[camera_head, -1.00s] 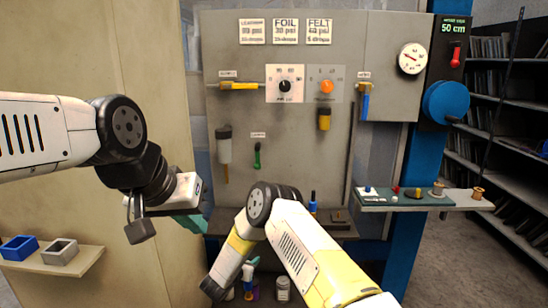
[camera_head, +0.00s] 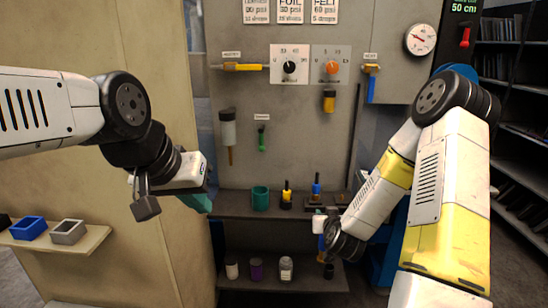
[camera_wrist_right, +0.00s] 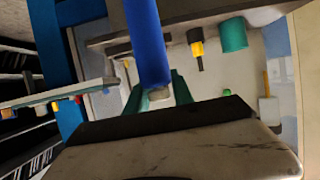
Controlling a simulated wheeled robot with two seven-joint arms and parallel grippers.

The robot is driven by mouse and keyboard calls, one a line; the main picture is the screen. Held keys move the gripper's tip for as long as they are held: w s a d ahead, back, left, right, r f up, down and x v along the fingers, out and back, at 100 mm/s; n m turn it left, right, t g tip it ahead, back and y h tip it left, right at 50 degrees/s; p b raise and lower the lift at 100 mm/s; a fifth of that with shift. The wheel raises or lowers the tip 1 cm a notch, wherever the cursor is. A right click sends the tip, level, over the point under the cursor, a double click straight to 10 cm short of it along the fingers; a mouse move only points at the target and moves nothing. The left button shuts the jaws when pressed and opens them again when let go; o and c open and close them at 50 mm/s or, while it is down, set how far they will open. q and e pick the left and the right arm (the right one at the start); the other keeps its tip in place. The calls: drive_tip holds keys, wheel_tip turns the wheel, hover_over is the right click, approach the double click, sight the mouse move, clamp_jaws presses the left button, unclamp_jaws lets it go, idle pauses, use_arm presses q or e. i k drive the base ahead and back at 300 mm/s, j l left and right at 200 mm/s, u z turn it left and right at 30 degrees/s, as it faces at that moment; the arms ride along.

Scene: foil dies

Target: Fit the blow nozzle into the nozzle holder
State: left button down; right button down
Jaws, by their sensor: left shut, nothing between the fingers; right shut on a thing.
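My right gripper (camera_wrist_right: 160,95) is shut on a blue cylindrical piece (camera_wrist_right: 148,45) with a pale end. In the head view this blue piece (camera_head: 321,241) shows in front of the shelf's right part, beside my right wrist. I cannot tell for sure that it is the blow nozzle. Another blue-topped piece (camera_head: 316,187) stands in a dark block (camera_head: 313,204) on the upper shelf. A yellow-and-black piece (camera_head: 286,196) stands to its left. I cannot tell which part is the nozzle holder. My left gripper (camera_head: 197,201) is shut and empty, left of the shelf.
A teal cup (camera_head: 260,198) stands on the upper shelf (camera_head: 235,207). Several jars, one purple (camera_head: 256,269), stand on the lower shelf. A brush (camera_head: 228,133) and a green tool (camera_head: 261,139) hang on the panel. Blue and grey trays (camera_head: 68,232) sit on the left ledge.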

sight(328, 276)
drive_tip(key=l+u, duration=0.5)
drive_tip(key=k+l+u, duration=0.1)
drive_tip(key=l+u, duration=0.4)
